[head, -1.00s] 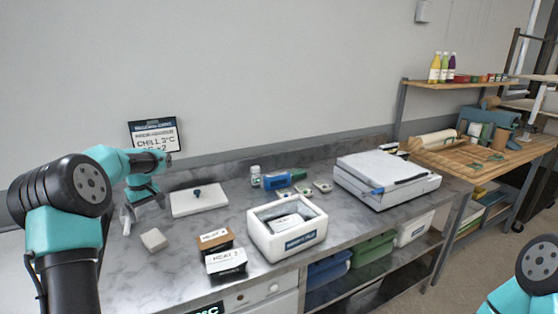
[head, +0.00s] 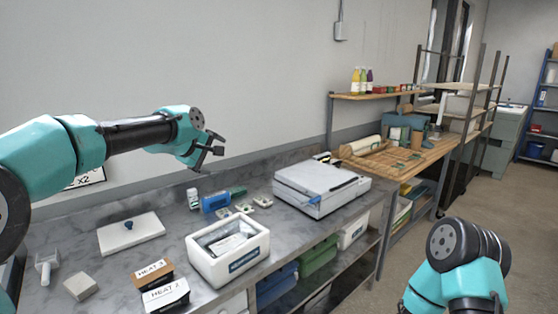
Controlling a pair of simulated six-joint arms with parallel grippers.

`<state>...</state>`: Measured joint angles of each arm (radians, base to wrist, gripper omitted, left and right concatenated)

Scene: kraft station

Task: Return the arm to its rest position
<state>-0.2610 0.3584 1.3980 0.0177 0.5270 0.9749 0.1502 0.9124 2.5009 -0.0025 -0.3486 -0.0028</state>
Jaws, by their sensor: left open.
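My left gripper (head: 216,148) is open and empty. It is raised in front of the grey wall, above the back of the marble-look worktop (head: 110,278), with its arm stretched in from the left. My right arm shows at the lower right as a teal and black joint; its gripper is not in view.
On the worktop stand a white box (head: 262,266) with packs inside, a white lid (head: 131,233), two heat boxes (head: 165,295), a grey block (head: 80,286), a blue-green tool (head: 222,200) and a silver flat machine (head: 320,186). Wooden shelving (head: 405,162) stands to the right.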

